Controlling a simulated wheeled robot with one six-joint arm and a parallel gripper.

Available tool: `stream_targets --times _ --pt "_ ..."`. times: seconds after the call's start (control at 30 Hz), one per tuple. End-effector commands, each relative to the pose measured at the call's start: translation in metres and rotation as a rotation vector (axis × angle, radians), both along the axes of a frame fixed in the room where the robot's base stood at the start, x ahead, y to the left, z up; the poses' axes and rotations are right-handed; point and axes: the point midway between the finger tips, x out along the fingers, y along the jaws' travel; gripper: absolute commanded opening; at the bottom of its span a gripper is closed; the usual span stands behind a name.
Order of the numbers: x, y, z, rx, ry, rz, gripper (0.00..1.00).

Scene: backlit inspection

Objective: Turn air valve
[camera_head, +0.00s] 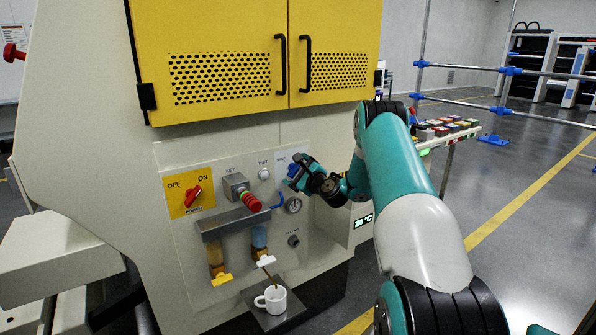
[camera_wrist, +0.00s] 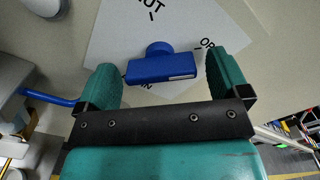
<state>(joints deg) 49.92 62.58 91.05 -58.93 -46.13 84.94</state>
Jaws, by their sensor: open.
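The air valve is a blue T-shaped handle (camera_wrist: 162,67) on a pale square label plate (camera_wrist: 112,35) with partly hidden black lettering. In the wrist view it lies between the two teal fingers of my gripper (camera_wrist: 160,72). The gripper is open, with a gap showing on each side of the handle. In the head view my gripper (camera_head: 301,172) is at the upper right of the machine's control panel. It largely covers the valve there.
To the left are a red rotary switch (camera_head: 193,196) on a yellow plate, a key box (camera_head: 236,186) and a red coiled part (camera_head: 251,202). A gauge (camera_head: 293,205) sits just below my gripper. A white mug (camera_head: 271,299) stands on a small ledge below.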

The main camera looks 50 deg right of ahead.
Motion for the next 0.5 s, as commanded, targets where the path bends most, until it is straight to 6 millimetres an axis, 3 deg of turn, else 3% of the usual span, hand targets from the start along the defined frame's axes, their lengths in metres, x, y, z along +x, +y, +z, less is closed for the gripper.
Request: stream_targets --times 0.2,0.4,0.5 --pt "0.0000 -0.0002 -0.0001 0.000 0.000 0.000 0.91" --pt "-0.0002 -0.0001 0.0000 -0.001 0.000 0.000 0.45" --pt "-0.0002 0.0000 -0.0001 -0.001 0.000 0.000 0.44"
